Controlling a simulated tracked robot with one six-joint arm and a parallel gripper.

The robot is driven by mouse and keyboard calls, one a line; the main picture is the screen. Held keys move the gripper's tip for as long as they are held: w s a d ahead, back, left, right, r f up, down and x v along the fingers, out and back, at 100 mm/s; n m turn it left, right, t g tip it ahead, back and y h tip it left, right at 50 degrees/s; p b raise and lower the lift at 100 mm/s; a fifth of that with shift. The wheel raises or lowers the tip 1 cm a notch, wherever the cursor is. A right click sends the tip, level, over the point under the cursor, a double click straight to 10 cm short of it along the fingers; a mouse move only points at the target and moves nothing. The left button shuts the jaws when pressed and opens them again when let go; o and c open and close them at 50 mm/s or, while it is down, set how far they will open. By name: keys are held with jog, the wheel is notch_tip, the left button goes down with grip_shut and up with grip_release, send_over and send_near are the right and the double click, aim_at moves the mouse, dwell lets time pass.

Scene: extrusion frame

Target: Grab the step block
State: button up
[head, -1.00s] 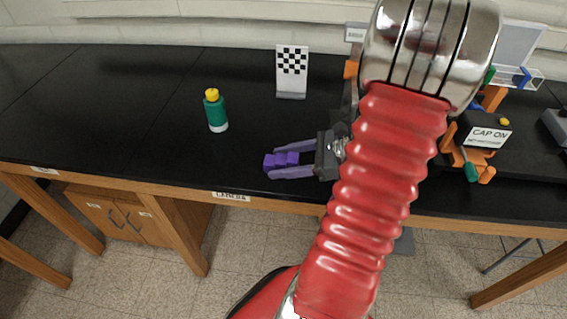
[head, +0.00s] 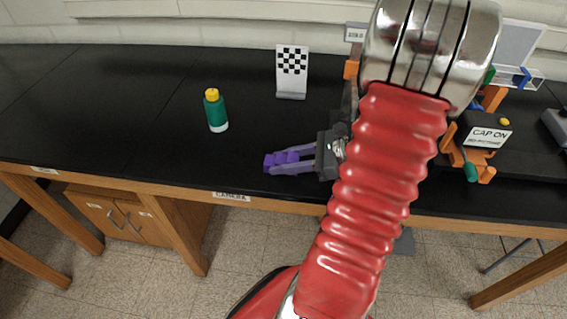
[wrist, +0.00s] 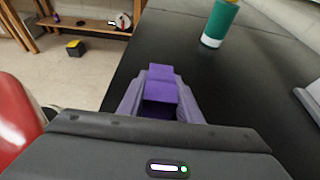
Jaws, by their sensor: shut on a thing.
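The step block is purple with stepped faces. In the head view the step block (head: 281,160) is at the front part of the black bench, left of my arm. My gripper (head: 290,162) is shut on it, with one pale purple-grey finger along each side. In the wrist view the step block (wrist: 161,92) sits between the two fingers of my gripper (wrist: 160,108), its far end standing out past them. I cannot tell whether the block touches the bench top.
A green bottle with a yellow cap (head: 215,110) stands behind and left of the block. A checkered board (head: 291,70) stands at the back. An orange stand with a "CAP ON" sign (head: 487,135) is on the right. The bench's front edge (head: 200,190) is close.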

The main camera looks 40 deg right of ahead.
aim_at(283, 159)
jog(key=shift+c, duration=1.4)
jog(key=shift+r, duration=0.1)
notch_tip(283, 159, up, 18)
